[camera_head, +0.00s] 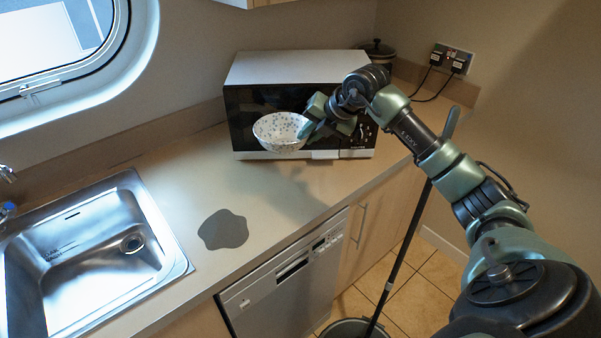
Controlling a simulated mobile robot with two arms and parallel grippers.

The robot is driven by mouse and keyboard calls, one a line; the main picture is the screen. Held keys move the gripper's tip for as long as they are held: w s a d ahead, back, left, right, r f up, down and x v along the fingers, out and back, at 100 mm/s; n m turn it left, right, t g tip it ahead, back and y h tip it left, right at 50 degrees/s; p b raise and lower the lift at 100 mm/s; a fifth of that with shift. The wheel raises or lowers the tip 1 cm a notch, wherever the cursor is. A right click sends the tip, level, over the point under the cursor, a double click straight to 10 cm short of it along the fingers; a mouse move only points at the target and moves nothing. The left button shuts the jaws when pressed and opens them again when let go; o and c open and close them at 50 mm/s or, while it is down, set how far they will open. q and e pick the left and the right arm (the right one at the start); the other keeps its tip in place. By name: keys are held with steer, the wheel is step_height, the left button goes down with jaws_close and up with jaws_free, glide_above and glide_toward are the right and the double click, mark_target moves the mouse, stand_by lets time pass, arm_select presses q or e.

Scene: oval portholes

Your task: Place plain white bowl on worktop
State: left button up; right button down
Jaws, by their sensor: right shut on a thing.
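A white bowl (277,132) with bluish speckles is in the head camera view, so it does not look plain. My right gripper (304,128) is shut on the bowl's right rim and holds it upright, in front of the microwave. The bowl appears to be above the worktop (180,175), which is beige and runs along the wall. The gripper hides a little of the bowl's right edge. My left gripper is not in view.
A microwave (300,68) stands behind the bowl. A steel sink (95,250) is at left, and a flat grey patch (223,229) lies on the worktop beside it. A dark pot (378,50) and plugged sockets (453,58) are at the back. A dishwasher (285,290) is below. Worktop between patch and microwave is clear.

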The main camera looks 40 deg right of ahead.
steer(key=f, duration=0.3)
steer(key=f+p, duration=0.1)
steer(key=f, duration=0.2)
steer(key=f+p, duration=0.1)
steer(key=f, duration=0.2)
steer(key=shift+w+a+f, duration=0.1)
steer(key=shift+w+f, duration=0.15)
step_height(320, 180, down, 4)
steer(key=shift+r+p, duration=0.25)
steer(key=shift+p, duration=0.2)
steer(key=shift+f, duration=0.3)
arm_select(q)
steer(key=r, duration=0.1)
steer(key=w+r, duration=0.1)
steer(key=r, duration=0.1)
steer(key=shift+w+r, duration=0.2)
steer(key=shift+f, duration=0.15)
arm_select(e)
steer(key=shift+f, duration=0.15)
steer(key=c, duration=1.5)
jaws_free()
steer(key=shift+o, duration=0.2)
